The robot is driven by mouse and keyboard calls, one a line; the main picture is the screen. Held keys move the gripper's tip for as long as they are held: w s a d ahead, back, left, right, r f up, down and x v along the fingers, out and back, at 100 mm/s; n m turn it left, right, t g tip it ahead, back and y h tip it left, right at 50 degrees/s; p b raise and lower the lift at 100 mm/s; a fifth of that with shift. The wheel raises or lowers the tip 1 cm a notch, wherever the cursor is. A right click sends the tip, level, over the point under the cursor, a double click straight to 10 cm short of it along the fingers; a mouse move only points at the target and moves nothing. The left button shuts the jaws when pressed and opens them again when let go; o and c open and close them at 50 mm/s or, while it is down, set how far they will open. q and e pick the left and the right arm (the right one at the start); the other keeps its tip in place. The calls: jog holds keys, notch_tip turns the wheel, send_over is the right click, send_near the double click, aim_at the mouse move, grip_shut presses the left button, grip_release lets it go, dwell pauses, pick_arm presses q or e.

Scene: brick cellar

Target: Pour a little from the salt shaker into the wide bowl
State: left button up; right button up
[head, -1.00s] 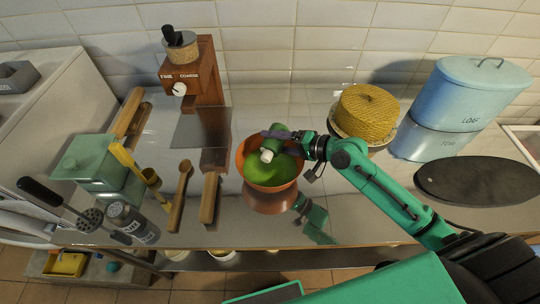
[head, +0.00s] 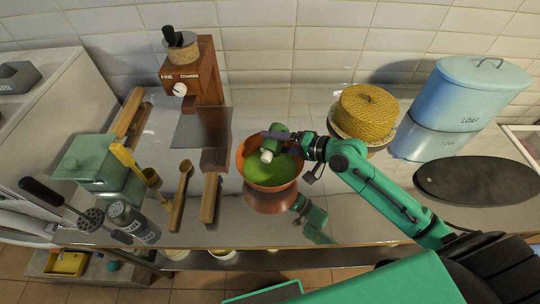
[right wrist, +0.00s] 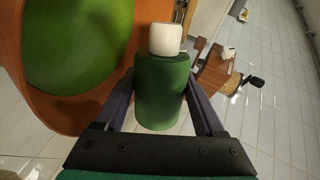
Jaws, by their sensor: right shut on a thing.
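The salt shaker, a green cylinder (head: 279,139) with a white cap, is in my right gripper (head: 285,144). In the head view it is tilted over the wide bowl, cap towards the lower left. The right wrist view shows the shaker (right wrist: 162,92) between the two dark fingers (right wrist: 162,100), which are shut on it. The wide bowl (head: 242,160) is orange-brown and holds a bright green content; its rim (right wrist: 45,112) fills the left of the wrist view. No falling grains can be made out. My left gripper is not in view.
A wooden grinder (head: 193,80) stands behind the bowl, and a yellow woven cake-like thing (head: 368,112) behind right.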

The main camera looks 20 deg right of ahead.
jog(key=shift+s+a+r+n+t+h+p, duration=0.15)
jog(key=shift+r+n+t+p, duration=0.1)
jog(key=shift+n+p, duration=0.25)
jog(key=shift+s+a+r+n+t+h+p, duration=0.1)
jog(key=shift+r+n+t+h+p, duration=0.15)
jog(key=shift+n, duration=0.35)
dwell(3.9)
jog(key=shift+f, duration=0.15)
